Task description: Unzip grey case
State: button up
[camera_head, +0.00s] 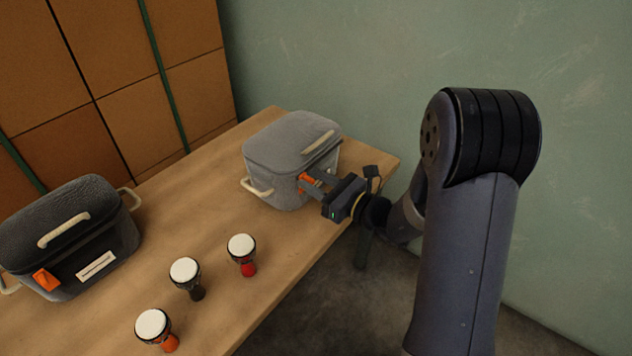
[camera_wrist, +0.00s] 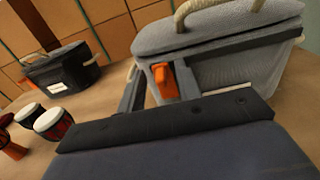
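The grey case (camera_head: 283,150) stands closed at the far end of the wooden table, with a beige handle on its lid and one on its side. It also fills the upper right of the wrist view (camera_wrist: 230,35). Its orange zip pull (camera_wrist: 166,82) hangs on the front near the left corner; part of it shows in the head view (camera_head: 306,177). My gripper (camera_head: 311,184) is at the case's front, level with the pull. In the wrist view, its fingers are apart on either side of the pull, with a gap on the left. Contact on the right is unclear.
A closed black case (camera_head: 75,235) with an orange pull stands at the left of the table (camera_head: 215,205). Three small goblet drums, red (camera_head: 242,250), black (camera_head: 186,275) and orange (camera_head: 155,326), stand nearer. A green wall (camera_head: 330,60) rises behind.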

grip_shut()
dwell(0.3)
dwell(0.3)
